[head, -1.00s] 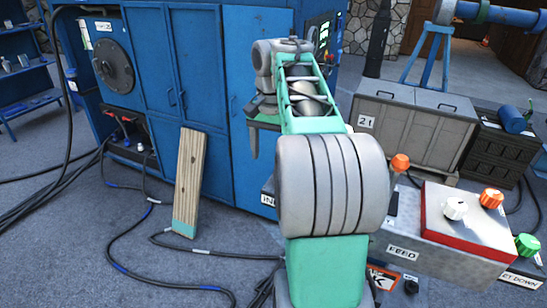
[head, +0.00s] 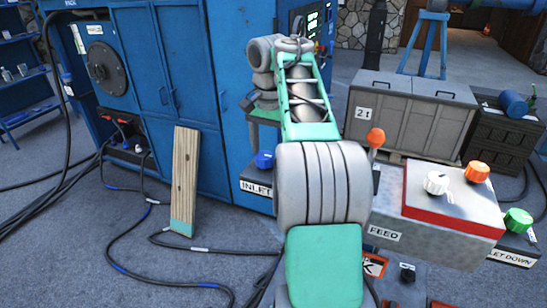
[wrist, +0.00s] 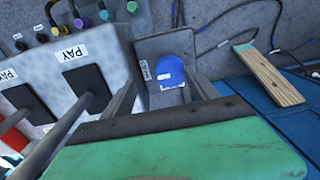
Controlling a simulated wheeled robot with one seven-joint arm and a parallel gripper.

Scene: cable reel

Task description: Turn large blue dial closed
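The large blue dial (head: 264,160) sits on a grey box labelled INLET (head: 255,187), just below the end of my arm in the head view. The wrist view shows the dial (wrist: 171,73) ahead, on its grey plate, with a pale mark on its lower side. My gripper (wrist: 164,82) is open, with one grey finger to each side of the dial's line of view. The fingers look short of the dial and apart from it. In the head view my arm hides most of the gripper.
A FEED box (head: 440,215) with an orange lever and white and orange knobs stands at right. A green dial (head: 517,220) is beyond it. A wooden plank (head: 185,180) leans on the blue cabinet (head: 165,70). Cables (head: 120,245) lie on the floor.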

